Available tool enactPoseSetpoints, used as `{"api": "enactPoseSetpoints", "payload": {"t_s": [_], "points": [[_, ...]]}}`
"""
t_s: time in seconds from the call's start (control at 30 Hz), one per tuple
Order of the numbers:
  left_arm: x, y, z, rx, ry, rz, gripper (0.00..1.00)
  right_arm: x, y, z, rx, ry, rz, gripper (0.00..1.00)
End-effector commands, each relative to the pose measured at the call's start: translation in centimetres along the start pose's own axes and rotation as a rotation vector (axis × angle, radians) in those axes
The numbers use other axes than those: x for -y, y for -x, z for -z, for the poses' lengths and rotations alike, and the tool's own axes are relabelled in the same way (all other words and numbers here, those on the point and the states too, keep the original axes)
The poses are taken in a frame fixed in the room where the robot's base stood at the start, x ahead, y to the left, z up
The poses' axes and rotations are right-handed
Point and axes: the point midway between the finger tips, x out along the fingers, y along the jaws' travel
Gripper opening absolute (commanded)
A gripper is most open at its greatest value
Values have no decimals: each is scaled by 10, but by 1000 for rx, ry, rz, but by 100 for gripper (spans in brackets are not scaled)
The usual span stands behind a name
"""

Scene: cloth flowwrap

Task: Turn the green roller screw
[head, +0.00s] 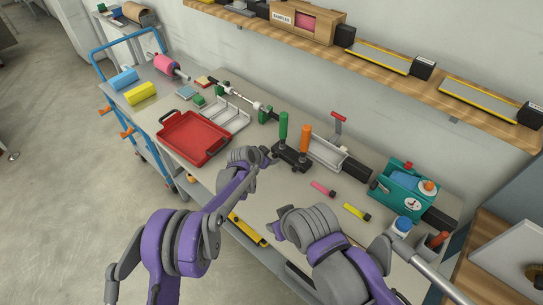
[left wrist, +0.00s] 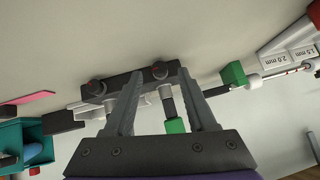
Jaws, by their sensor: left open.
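The green roller screw (head: 283,127) stands upright on a dark block (head: 291,155), beside an orange-handled screw (head: 305,138). My left gripper (head: 267,156) is close to the block's near left side, below the green handle. In the left wrist view my left gripper (left wrist: 160,78) is open, with its fingers spread over the dark block (left wrist: 128,83). A green piece on a dark shaft (left wrist: 175,125) shows between the fingers; I cannot tell whether it is the screw's handle. No contact is visible. My right arm is at the lower right; its gripper does not show.
A red tray (head: 194,138) and a white rack (head: 228,117) lie left of the block. A pink marker (head: 322,188) and a yellow marker (head: 356,211) lie to its right, before a teal device (head: 405,190). A wooden shelf (head: 375,50) runs along the wall.

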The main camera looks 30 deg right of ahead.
Motion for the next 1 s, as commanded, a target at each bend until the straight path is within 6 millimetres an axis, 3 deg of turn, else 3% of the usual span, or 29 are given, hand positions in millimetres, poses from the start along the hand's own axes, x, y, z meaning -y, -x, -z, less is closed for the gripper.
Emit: {"api": "enactPoseSetpoints", "payload": {"t_s": [0.2, 0.53, 0.83, 1.0], "points": [[0, -17, 0, 0, 1, 0, 56, 0, 2, 4, -4, 0, 0, 50], [0, -20, 0, 0, 1, 0, 55, 0, 2, 4, -4, 0, 0, 50], [0, -20, 0, 0, 1, 0, 1, 0, 2, 4, -4, 0, 0, 50], [0, -20, 0, 0, 1, 0, 0, 0, 2, 4, -4, 0, 0, 50]]}}
